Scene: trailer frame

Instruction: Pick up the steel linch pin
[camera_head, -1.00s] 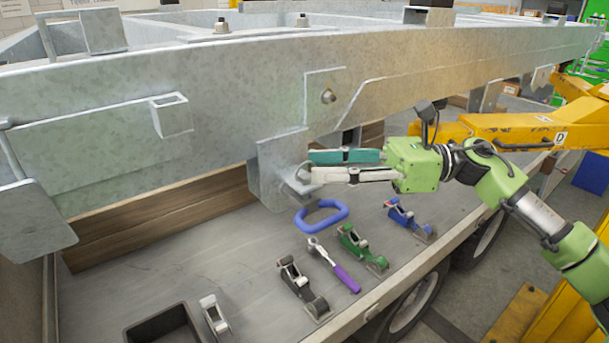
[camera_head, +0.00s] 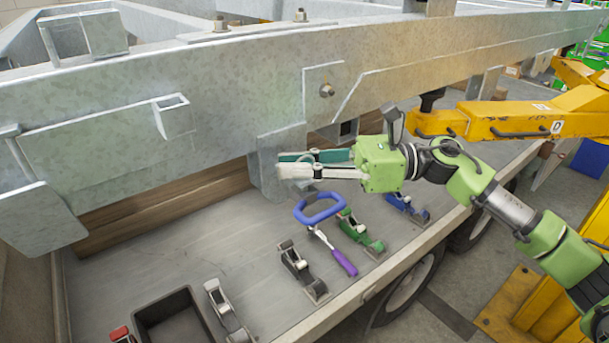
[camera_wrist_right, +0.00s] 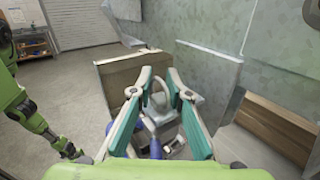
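A grey steel ring, which seems to be part of the linch pin (camera_wrist_right: 157,98), stands between the finger pads of my right gripper (camera_wrist_right: 161,76) in the wrist view. The fingers look spread, with a gap on each side of the ring. In the head view my right gripper (camera_head: 284,164) reaches in from the right at the grey bracket (camera_head: 268,172) under the trailer beam; the fingers largely hide the pin there. My left gripper is not in view.
On the deck below lie a purple-handled ratchet (camera_head: 344,262), a green clamp (camera_head: 362,238), a blue clamp (camera_head: 406,207), a dark clamp (camera_head: 303,274), a grey clamp (camera_head: 226,312) and a black bin (camera_head: 146,330). The steel beam (camera_head: 230,130) runs close above the gripper.

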